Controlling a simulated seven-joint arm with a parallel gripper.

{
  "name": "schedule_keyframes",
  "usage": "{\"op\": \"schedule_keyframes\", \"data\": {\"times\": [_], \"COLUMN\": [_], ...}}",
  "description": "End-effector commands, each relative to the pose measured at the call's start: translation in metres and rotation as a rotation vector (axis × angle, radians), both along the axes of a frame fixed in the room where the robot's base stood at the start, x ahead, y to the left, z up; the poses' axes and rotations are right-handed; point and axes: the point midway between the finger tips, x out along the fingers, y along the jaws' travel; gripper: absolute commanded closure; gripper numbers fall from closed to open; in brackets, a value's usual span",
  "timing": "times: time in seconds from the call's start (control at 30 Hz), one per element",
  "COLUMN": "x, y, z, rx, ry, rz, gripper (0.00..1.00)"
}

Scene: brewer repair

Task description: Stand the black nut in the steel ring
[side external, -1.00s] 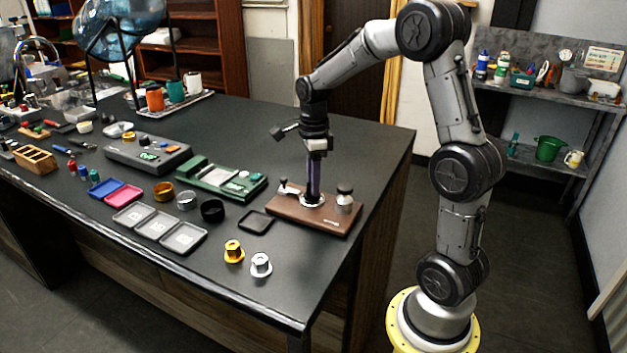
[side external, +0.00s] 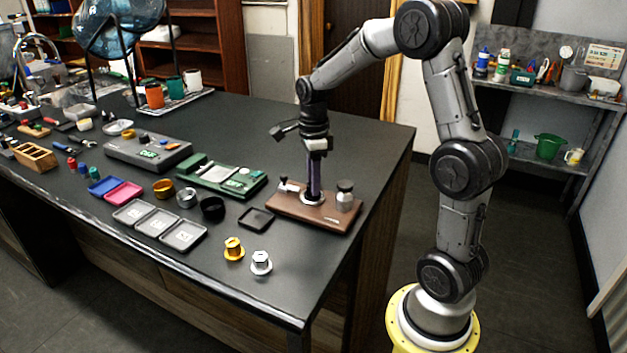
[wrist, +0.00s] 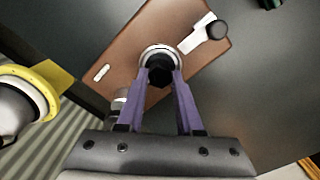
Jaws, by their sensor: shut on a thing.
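My gripper (wrist: 160,92) points down over a brown wooden board (side external: 290,212) and is shut on the black nut (wrist: 158,70). The nut is between the tips of my purple fingers; in the side view they hide it. A bright metal ring-shaped seat (wrist: 147,52) on the board shows around the nut in the wrist view and below my fingers in the side view (side external: 312,204). I cannot tell whether the nut rests in it or is just above. A separate steel ring (side external: 186,198) stands on the table to the left, between a brass ring (side external: 163,188) and a black ring (side external: 212,208).
The board also bears a metal knob post (side external: 344,195) and a small lever (wrist: 205,32). A black square tray (side external: 257,219) lies left of it. A gold nut (side external: 233,250) and a silver nut (side external: 261,262) stand near the front edge. A green device (side external: 222,178) lies behind.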

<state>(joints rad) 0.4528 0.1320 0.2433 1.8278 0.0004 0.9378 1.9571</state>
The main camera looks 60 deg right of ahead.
Motion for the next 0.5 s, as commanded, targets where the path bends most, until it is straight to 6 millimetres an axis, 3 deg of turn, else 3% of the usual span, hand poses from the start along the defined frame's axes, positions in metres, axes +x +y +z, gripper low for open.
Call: {"op": "schedule_keyframes", "data": {"times": [0.5], "x": [0.0], "y": [0.0], "z": [-0.003], "rx": [0.0], "ry": [0.0], "rz": [0.0], "gripper": [1.0]}}
